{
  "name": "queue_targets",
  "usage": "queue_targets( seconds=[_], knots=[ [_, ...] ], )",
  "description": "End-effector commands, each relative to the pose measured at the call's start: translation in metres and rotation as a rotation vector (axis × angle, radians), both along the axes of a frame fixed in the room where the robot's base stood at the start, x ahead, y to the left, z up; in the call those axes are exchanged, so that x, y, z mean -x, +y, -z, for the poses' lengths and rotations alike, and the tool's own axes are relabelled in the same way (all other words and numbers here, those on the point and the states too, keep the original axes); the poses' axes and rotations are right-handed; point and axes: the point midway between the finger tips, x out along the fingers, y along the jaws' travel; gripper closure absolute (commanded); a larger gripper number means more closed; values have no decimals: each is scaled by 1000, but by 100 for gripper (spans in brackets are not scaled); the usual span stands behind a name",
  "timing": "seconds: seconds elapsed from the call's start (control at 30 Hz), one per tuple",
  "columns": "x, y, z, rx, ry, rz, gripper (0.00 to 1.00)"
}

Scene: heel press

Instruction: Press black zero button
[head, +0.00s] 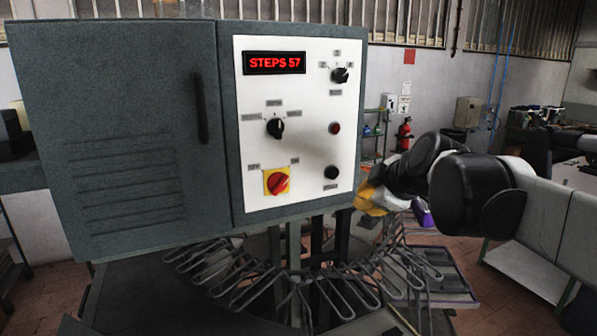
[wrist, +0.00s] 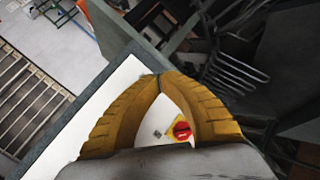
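The black button (head: 331,172) is at the lower right of the white control panel (head: 300,95), just above a small label. In the head view my gripper (head: 370,198) is beside the panel's lower right edge, to the right of the button and a little below it. In the wrist view the yellow fingertips (wrist: 159,77) meet with nothing between them. The white panel and the red rotary switch (wrist: 182,129) on it show through the gap behind the tips. I cannot make out the black button in the wrist view.
The panel also has a red button (head: 335,128), two black selector knobs (head: 275,128) (head: 340,75), and a red display (head: 274,63) reading "STEPS 57". A grey cabinet door (head: 120,130) is at left. A ring of wire racks (head: 345,290) sits below.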

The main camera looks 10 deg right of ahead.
Motion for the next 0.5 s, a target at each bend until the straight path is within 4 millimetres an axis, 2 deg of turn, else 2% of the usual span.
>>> queue_targets(
  seconds=[0.27,0.5],
  knots=[
    [-13,4,0,-2,1,-1,100],
    [-45,15,0,0,-1,-1,100]
  ],
)
